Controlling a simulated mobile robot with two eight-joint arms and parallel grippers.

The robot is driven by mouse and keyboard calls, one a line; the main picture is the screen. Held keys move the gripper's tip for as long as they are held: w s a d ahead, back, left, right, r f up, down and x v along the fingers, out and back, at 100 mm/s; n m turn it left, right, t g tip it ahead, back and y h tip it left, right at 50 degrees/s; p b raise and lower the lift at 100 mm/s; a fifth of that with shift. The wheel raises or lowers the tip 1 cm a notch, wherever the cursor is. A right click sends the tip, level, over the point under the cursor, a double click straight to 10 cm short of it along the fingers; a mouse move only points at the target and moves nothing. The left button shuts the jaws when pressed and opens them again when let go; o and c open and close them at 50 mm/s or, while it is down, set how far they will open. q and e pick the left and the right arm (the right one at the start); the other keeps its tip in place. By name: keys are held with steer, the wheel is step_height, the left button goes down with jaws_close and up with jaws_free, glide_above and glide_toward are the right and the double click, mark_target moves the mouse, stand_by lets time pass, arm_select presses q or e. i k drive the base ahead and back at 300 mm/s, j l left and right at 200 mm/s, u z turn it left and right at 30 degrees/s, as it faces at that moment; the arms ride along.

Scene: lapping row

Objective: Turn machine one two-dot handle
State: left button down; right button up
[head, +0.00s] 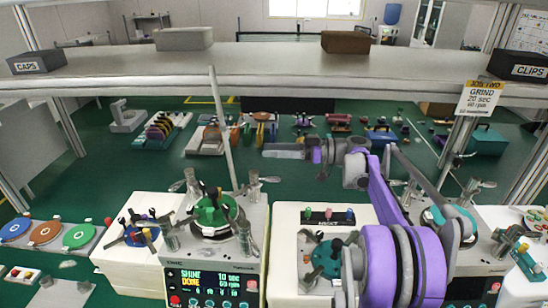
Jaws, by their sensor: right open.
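A left machine (211,262) has a green disc (215,213) on top and a lit screen reading "SHINE DONE 10 sec". Small grey handles stand around the disc, one at back left (191,180) and one at back right (255,183). A second machine at the right is partly hidden by my purple right arm; handles (477,187) stand on it too. No machine number or handle dots are legible. My right gripper (270,150) is open and empty, pointing left, above and beyond the machines, apart from the handles. My left gripper is not in view.
A grey shelf (270,62) with "CAPS" (37,62) and "CLIPS" (522,66) boxes spans the back. A thin pole (224,130) rises behind the left machine. White stands with small parts (140,232) flank the machines.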

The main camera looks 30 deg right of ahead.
mark_target(244, 231)
steer(key=k, duration=1)
